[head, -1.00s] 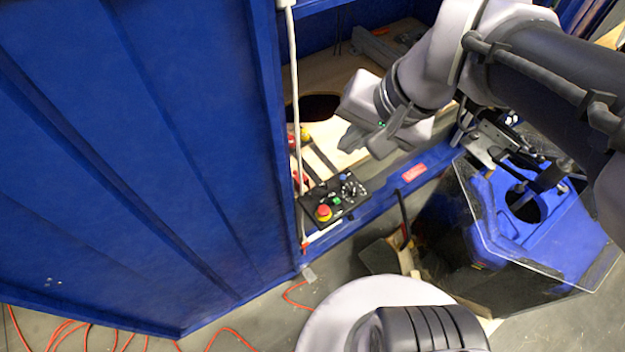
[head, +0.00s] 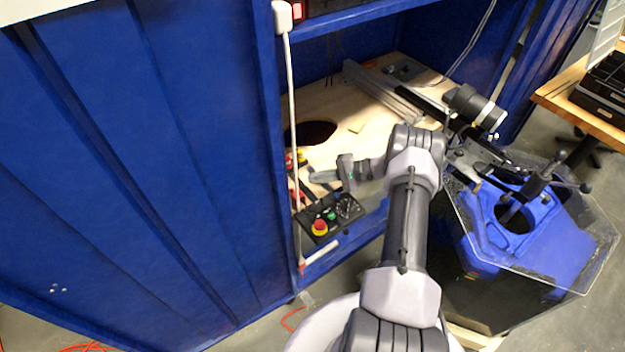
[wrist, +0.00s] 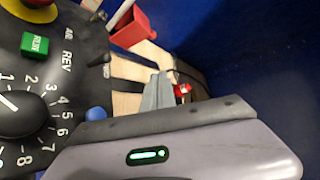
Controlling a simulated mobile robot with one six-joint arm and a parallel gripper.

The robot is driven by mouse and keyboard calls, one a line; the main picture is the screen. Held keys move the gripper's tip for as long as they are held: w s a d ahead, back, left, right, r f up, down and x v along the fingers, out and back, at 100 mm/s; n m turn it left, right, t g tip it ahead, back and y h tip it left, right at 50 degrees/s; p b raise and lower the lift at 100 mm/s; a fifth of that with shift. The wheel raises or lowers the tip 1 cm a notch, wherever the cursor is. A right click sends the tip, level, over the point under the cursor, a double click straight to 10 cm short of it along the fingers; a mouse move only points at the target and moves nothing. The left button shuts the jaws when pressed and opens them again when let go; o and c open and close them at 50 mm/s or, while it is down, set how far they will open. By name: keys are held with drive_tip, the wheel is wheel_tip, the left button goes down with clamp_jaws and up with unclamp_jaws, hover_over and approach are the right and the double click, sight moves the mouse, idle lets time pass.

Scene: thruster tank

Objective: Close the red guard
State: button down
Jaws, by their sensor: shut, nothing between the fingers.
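A red box-like piece (wrist: 133,30), likely the red guard, shows past the edge of the black control panel (wrist: 75,65) in the wrist view. It looks raised, but I cannot tell its hinge. In the head view a small red part (head: 296,198) shows left of the panel (head: 345,209), partly behind the white pole. My gripper (head: 313,177) is shut and empty, just above and behind the panel, pointing left. Its grey fingertips (wrist: 160,88) are right of and below the red piece in the wrist view, apart from it.
The panel carries a red stop button (head: 319,227), a green RUN button (wrist: 35,44), a dial and a blue button (wrist: 96,113). The white pole (head: 291,120) and blue cabinet wall (head: 150,150) stand left. A clear plate over a blue housing (head: 540,225) stands right.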

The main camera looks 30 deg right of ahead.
sight(296, 198)
drive_tip(key=b+x, duration=0.1)
drive_tip(key=x, duration=0.5)
drive_tip(key=shift+s+f, duration=0.1)
drive_tip(key=shift+f, duration=0.05)
drive_tip(key=shift+s+a+r, duration=0.5)
drive_tip(key=shift+s, duration=0.2)
drive_tip(key=shift+s+a+r, duration=0.45)
drive_tip(key=shift+s+r, duration=0.05)
drive_tip(key=shift+s, duration=0.25)
